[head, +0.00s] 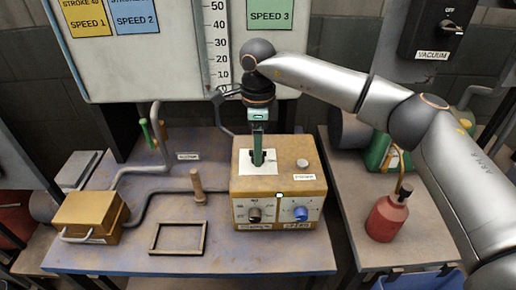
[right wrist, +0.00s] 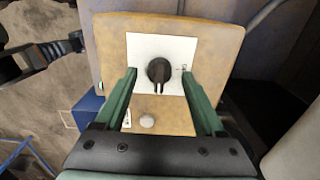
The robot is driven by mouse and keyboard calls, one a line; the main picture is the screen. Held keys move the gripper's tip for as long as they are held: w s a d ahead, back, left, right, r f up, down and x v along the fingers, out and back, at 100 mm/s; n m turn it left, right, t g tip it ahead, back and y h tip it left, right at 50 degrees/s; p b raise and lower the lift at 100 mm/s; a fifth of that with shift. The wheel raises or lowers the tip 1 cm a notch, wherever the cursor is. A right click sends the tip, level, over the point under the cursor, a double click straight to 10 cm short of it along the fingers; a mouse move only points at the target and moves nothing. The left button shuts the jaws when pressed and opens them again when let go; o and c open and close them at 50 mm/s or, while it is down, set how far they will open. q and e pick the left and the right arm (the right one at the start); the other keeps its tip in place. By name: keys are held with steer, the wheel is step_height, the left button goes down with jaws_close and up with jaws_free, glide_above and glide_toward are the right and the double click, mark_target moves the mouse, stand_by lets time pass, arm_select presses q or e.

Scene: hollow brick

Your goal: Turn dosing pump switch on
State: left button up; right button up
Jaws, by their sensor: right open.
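The dosing pump is a yellow box (head: 279,181) on the bench. A white plate (head: 268,168) on its top carries a black rotary knob, which shows clearly in the right wrist view (right wrist: 159,71). My right gripper (head: 258,161) points straight down over that plate. In the right wrist view its green fingers (right wrist: 158,76) are open, one on each side of the knob, with a gap to it on both sides. How high the fingertips are above the plate is hard to tell. In the head view the fingers hide most of the knob. My left gripper is not identifiable in either view.
A brown knob (head: 255,214) and a blue knob (head: 301,213) sit on the box's front, and a pale round button (head: 302,163) on top. A wooden peg (head: 198,187), an empty frame (head: 178,238) and a smaller yellow box (head: 90,217) are to the left. A red bottle (head: 387,217) stands right.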

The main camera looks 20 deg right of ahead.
step_height(320, 180, up, 12)
steer(key=shift+f, duration=0.15)
stand_by(0.4)
